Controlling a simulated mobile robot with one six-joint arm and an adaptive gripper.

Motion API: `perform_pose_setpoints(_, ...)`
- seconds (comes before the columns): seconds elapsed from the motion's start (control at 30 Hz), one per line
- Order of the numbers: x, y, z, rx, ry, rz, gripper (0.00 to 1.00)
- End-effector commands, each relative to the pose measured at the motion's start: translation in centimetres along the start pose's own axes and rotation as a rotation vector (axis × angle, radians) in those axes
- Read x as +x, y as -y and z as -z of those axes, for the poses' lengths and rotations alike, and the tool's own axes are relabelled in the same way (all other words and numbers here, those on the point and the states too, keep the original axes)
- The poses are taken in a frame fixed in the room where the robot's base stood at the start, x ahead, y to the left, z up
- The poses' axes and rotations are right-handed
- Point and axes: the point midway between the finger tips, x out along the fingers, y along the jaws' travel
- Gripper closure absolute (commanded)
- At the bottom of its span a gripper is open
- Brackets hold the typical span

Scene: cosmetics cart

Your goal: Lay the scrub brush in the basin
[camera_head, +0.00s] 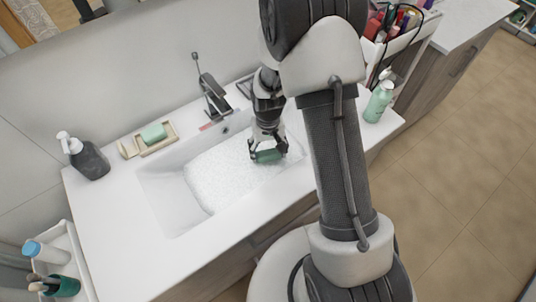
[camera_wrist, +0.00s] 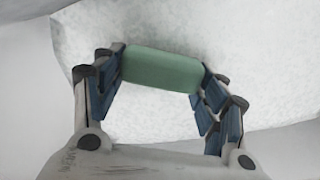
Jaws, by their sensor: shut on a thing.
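My gripper (camera_head: 267,150) is over the right part of the white basin (camera_head: 160,202), pointing down. It is shut on a green rounded block (camera_head: 268,156), which appears to be the scrub brush; no bristles can be made out. In the wrist view the block (camera_wrist: 161,68) lies crosswise between the two blue-padded fingers (camera_wrist: 161,82). White foam (camera_head: 215,172) covers much of the basin; it fills the background of the wrist view (camera_wrist: 260,60). Whether the block touches the foam cannot be told.
A dark faucet (camera_head: 212,95) stands behind the basin. A pale green soap bar (camera_head: 154,133) sits on a dish (camera_head: 163,145) at the back left, by a dark pump bottle (camera_head: 88,160). A green bottle (camera_head: 379,102) stands right. The front left counter is clear.

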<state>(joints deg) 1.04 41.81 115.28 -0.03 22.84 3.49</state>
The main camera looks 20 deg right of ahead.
Motion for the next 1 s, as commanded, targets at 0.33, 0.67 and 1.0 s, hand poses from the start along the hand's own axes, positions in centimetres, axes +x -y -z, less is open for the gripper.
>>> perform_pose_setpoints(0.33, 2.1, 0.0, 0.0, 0.0, 0.0, 0.0, 0.58)
perform_pose_setpoints(0.67, 2.5, 0.0, 0.0, 0.0, 0.001, 0.0, 0.24)
perform_pose_setpoints(1.0, 2.5, 0.0, 0.0, 0.0, 0.001, 0.0, 0.14)
